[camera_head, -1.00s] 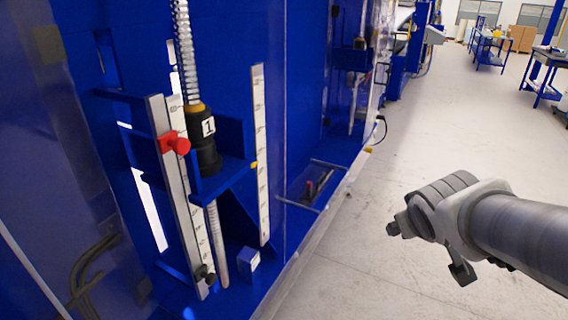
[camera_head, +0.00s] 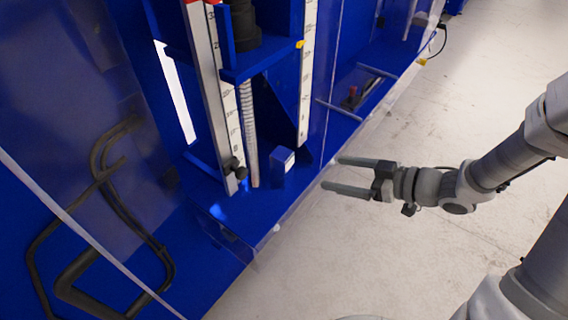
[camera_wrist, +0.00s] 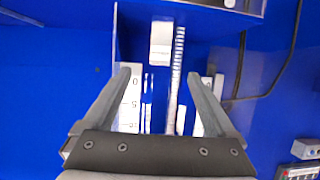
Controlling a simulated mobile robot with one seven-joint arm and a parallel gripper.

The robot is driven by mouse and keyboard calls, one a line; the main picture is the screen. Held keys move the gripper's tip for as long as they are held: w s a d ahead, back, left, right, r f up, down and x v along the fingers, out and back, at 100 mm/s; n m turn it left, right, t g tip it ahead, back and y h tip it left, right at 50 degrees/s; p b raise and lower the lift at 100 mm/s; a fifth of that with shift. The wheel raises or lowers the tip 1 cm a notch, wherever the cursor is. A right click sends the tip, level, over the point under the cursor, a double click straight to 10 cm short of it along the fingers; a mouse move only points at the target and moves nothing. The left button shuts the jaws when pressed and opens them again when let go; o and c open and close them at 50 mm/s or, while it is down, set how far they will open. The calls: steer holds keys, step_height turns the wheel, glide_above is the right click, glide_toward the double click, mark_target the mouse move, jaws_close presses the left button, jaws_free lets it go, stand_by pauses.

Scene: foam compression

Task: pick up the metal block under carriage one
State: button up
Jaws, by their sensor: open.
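A small metal block (camera_head: 283,160) with a pale face stands on the blue base shelf (camera_head: 235,215), below the blue bracket of carriage one (camera_head: 262,62). In the wrist view a pale block (camera_wrist: 161,43) lies ahead of the fingertips, roughly centred between them. My gripper (camera_head: 333,173) is open and empty, just outside the front edge of the machine. It lies to the right of the block, with its fingers pointing at it and a clear gap between. The wrist view shows both spread fingers (camera_wrist: 158,76).
A vertical scale (camera_head: 306,85) stands behind the block. Black cables (camera_head: 100,175) hang at the left. The floor at right is clear.

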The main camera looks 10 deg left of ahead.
mark_target(290, 165)
steer(key=b+x, duration=0.4)
steer(key=x, duration=1.2)
steer(key=shift+w+a+f+b, duration=0.1)
steer(key=shift+a+f+b, duration=0.2)
steer(key=shift+b, duration=0.1)
steer(key=shift+r, duration=0.1)
jaws_close()
